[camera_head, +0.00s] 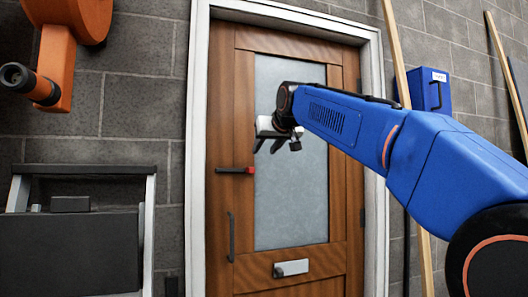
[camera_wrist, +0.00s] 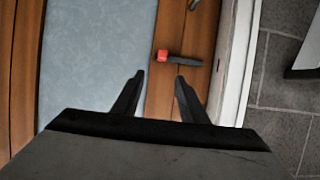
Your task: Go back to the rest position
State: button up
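My blue arm reaches in from the right in the head view, and my gripper (camera_head: 266,147) hangs in front of the glass of a wooden door. In the wrist view the two dark fingers of my gripper (camera_wrist: 158,78) stand apart with nothing between them. The gripper is open and empty. The door (camera_head: 233,110) is closed in its white frame. Its red and black lever handle (camera_head: 237,170) is left of and below my gripper in the head view. The handle also shows in the wrist view (camera_wrist: 178,58), beyond the fingertips and apart from them.
An orange machine part (camera_head: 56,65) juts in at the upper left. A dark box-like unit with grey edges (camera_head: 80,240) stands at the lower left. Wooden planks (camera_head: 398,60) and a blue box (camera_head: 430,90) are at the grey block wall on the right.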

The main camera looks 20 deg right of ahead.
dwell(0.4)
jog(key=s+f+g, duration=0.3)
jog(key=s+f, duration=1)
jog(key=f, duration=0.5)
jog(key=s+f+g, duration=0.3)
jog(key=s+f, duration=1.1)
jog(key=f, duration=0.5)
jog(key=s+f+g, duration=0.2)
jog(key=s+f, duration=1.2)
jog(key=f, duration=0.4)
jog(key=shift+f+g, duration=0.3)
jog(key=shift+g, duration=0.1)
jog(key=shift+d, duration=0.1)
